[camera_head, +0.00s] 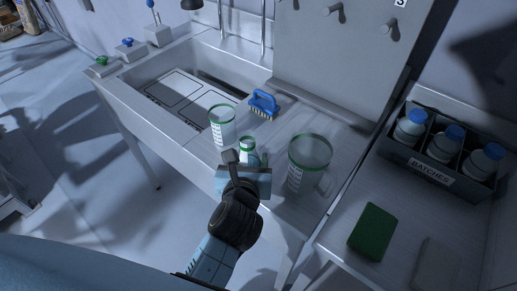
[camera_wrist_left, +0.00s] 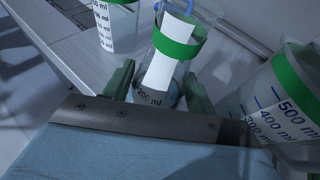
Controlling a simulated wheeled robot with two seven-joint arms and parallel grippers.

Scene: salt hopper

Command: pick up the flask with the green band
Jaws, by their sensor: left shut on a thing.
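The flask with the green band (camera_head: 247,145) stands on the sink counter between two clear beakers. In the left wrist view the flask (camera_wrist_left: 178,50) is clear glass, with a green band and a white label strip. My left gripper (camera_head: 243,163) reaches it from the front. In the left wrist view the green fingers of the gripper (camera_wrist_left: 158,88) sit on either side of the flask's lower part, shut on it. Whether its base is off the counter cannot be told. My right gripper is not in view.
A green-rimmed beaker (camera_head: 222,127) stands close on the left, and a larger one (camera_head: 309,161) close on the right. A blue brush (camera_head: 263,104) lies behind. A crate (camera_head: 437,173) of blue-capped bottles and a green sponge (camera_head: 373,232) are at right.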

